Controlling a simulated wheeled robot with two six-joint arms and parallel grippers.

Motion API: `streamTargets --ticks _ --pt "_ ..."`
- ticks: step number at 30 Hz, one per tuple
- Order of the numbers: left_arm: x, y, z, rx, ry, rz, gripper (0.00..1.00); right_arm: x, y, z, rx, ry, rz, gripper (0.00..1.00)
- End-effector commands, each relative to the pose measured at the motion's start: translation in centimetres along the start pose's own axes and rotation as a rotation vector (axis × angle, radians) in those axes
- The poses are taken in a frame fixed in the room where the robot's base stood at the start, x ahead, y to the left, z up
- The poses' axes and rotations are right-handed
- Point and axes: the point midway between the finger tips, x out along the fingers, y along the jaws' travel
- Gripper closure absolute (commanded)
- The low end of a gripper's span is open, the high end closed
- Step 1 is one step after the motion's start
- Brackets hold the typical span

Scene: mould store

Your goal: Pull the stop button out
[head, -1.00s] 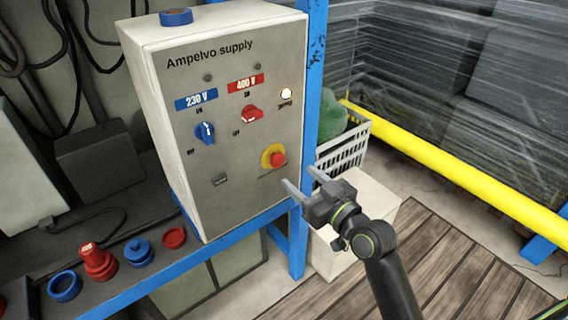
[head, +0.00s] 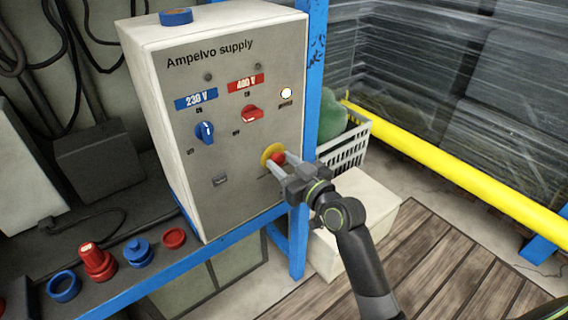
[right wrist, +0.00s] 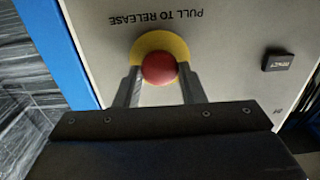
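The red stop button (head: 278,158) sits on a yellow round plate (head: 267,152) low on the right of the grey supply box's front (head: 235,190). In the right wrist view the red button (right wrist: 160,69) shows in front of its yellow plate (right wrist: 160,42), under the words "PULL TO RELEASE". My right gripper (head: 277,164) is at the button, with one finger on each side of it. In the right wrist view the fingers (right wrist: 161,88) stand apart, and I cannot tell that either presses on the button. My left gripper is not in view.
The box also carries a blue knob (head: 205,132), a red knob (head: 251,114) and a lit lamp (head: 286,94). A blue post (head: 314,80) stands close at its right. Several red and blue connectors, one a red plug (head: 97,262), lie on the shelf at left.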

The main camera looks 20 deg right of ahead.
Motion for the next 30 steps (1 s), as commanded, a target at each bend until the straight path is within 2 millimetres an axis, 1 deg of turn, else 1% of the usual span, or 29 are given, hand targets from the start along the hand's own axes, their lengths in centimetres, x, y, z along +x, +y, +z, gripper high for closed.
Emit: streamTargets --ticks 1,7,11,14,16,19,22,23,27,28,30 --pt "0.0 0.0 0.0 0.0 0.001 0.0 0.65 0.0 0.0 0.0 0.0 0.0 0.0 0.74" --pt "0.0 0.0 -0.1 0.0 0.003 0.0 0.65 0.0 0.0 0.0 0.0 0.0 0.0 1.0" --pt "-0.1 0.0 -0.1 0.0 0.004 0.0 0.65 -0.2 0.0 0.0 0.0 0.0 0.0 1.0" --pt "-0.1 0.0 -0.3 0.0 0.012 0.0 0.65 -0.9 0.0 -0.1 0.0 0.0 0.0 1.0" --pt "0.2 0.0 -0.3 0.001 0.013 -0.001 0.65 -1.3 0.0 0.0 0.0 -0.001 0.0 1.0" --pt "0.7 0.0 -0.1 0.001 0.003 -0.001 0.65 -1.3 0.0 0.0 0.0 -0.001 0.0 1.0" --pt "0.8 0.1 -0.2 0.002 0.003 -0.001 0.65 -1.3 0.0 0.1 0.001 -0.002 0.0 1.0" --pt "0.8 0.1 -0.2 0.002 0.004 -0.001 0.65 -1.3 0.0 0.1 0.001 -0.002 0.0 0.64" --pt "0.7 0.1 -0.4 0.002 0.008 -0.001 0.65 -1.3 0.0 0.1 0.0 -0.001 0.0 0.45" --pt "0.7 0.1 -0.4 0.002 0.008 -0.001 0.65 -1.3 0.0 0.1 0.0 -0.001 0.0 0.44" --pt "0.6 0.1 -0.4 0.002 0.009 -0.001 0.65 -1.2 0.0 0.0 0.0 -0.001 0.0 0.44"
